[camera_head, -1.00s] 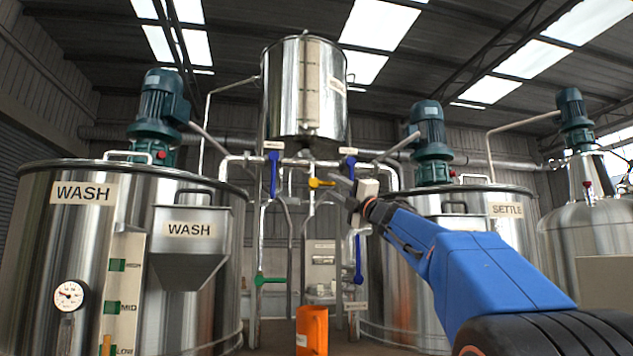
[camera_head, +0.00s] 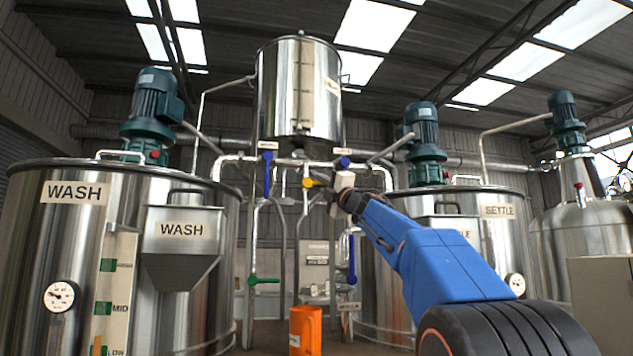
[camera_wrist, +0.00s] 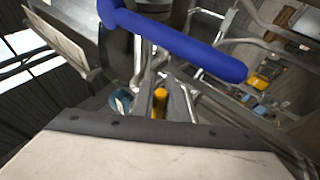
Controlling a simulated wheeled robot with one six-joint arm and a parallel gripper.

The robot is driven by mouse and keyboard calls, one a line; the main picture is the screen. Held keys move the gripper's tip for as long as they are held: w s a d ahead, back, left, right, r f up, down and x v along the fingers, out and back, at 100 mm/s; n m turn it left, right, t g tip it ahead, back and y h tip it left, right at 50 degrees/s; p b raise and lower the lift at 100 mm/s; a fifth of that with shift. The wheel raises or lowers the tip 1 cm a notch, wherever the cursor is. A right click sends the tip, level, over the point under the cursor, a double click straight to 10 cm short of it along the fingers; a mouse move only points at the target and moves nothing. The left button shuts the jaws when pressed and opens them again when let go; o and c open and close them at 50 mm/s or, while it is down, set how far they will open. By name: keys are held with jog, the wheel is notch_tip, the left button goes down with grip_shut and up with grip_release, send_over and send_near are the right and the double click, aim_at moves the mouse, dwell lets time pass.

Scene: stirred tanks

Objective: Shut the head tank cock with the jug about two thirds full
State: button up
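The steel head tank (camera_head: 299,92) hangs high in the middle. Below it is a pipe with a yellow cock handle (camera_head: 310,182). My gripper (camera_head: 324,184) is at the right end of this handle. In the wrist view the handle's yellow end (camera_wrist: 159,103) shows between my two dark fingers (camera_wrist: 161,98), which look apart. I cannot tell whether they touch it. The orange jug (camera_head: 305,332) stands low below the pipes. Its inside and its level are hidden.
Blue levers hang left (camera_head: 267,174) and right (camera_head: 343,162) of the cock; a blue bar (camera_wrist: 185,42) crosses close above my fingers in the wrist view. A green handle (camera_head: 263,281) is lower left. WASH (camera_head: 100,230) and SETTLE (camera_head: 500,235) tanks flank the pipes.

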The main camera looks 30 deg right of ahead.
grip_shut()
jog(key=shift+m, duration=0.3)
jog(key=shift+d+f+m+t+h, duration=0.1)
jog(key=shift+f+m+t+h, duration=0.2)
jog(key=shift+m+h, duration=1.15)
jog(key=shift+d+f+m+t+h, duration=0.1)
jog(key=shift+f+m+t+h, duration=0.2)
jog(key=shift+m+h, duration=1.1)
jog(key=shift+d+f+m+t+h, duration=0.1)
jog(key=shift+f+m+t+h, duration=0.2)
jog(key=shift+m+h, duration=1.1)
jog(key=shift+m+y, duration=0.35)
jog(key=shift+m, duration=0.1)
jog(key=o, duration=0.6)
grip_release()
jog(key=shift+s, duration=0.15)
